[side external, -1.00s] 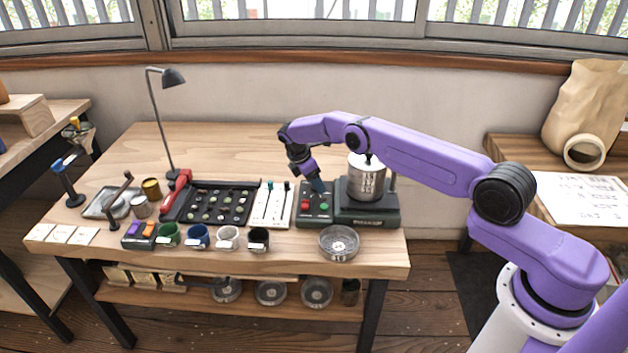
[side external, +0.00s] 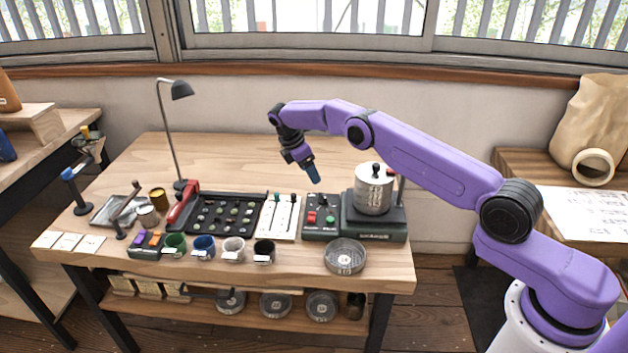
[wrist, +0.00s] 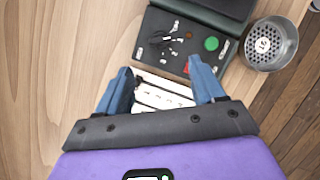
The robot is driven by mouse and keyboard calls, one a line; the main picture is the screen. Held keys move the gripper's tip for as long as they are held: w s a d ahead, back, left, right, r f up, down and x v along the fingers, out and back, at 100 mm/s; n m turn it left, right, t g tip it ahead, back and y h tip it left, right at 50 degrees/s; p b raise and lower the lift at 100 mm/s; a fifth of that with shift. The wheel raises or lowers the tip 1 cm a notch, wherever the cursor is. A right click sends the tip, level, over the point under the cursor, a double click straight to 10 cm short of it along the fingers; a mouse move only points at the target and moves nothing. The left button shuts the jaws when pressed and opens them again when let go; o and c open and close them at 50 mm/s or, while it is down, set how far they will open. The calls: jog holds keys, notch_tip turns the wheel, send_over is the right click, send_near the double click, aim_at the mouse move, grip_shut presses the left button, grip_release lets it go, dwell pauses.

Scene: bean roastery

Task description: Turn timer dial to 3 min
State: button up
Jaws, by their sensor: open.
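A dark control box (side external: 311,229) with red and green buttons stands toward the right of the bench. In the wrist view, a black dial (wrist: 164,40) with small white marks around it sits on this box (wrist: 150,70); the marks are too small to read, so its setting cannot be told. My gripper (side external: 314,176) is above the box, clear of it, pointing down. In the wrist view my gripper (wrist: 160,72) is open, its two blue fingers apart with nothing held. The dial lies ahead of the fingertips, not between them.
A white slider panel (side external: 278,218) adjoins the box on the left. A metal canister (side external: 373,190) on a dark base stands close on the right. A round metal dish (side external: 345,256) sits at the front edge. The bench behind is clear.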

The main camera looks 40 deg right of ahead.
aim_at(324, 196)
jog(key=shift+a+r, duration=0.25)
jog(key=shift+r, duration=0.4)
jog(key=c, duration=0.5)
jog(key=s+d+r+m+t+y, duration=0.2)
jog(key=s+m+t, duration=0.15)
jog(key=m, duration=0.55)
jog(key=s+d+r+m+t+y, duration=0.1)
jog(key=s+r+m+t, duration=0.15)
jog(key=s+m, duration=0.45)
jog(key=w+f, duration=0.2)
jog(key=f, duration=0.3)
jog(key=w+d+f+m, duration=0.1)
jog(key=w+f, duration=0.2)
jog(key=f, duration=0.2)
jog(key=w+d+f+m, duration=0.1)
jog(key=w+f, duration=0.2)
jog(key=f, duration=0.2)
jog(key=shift+w+f+g, duration=0.1)
jog(key=shift+f+g, duration=0.2)
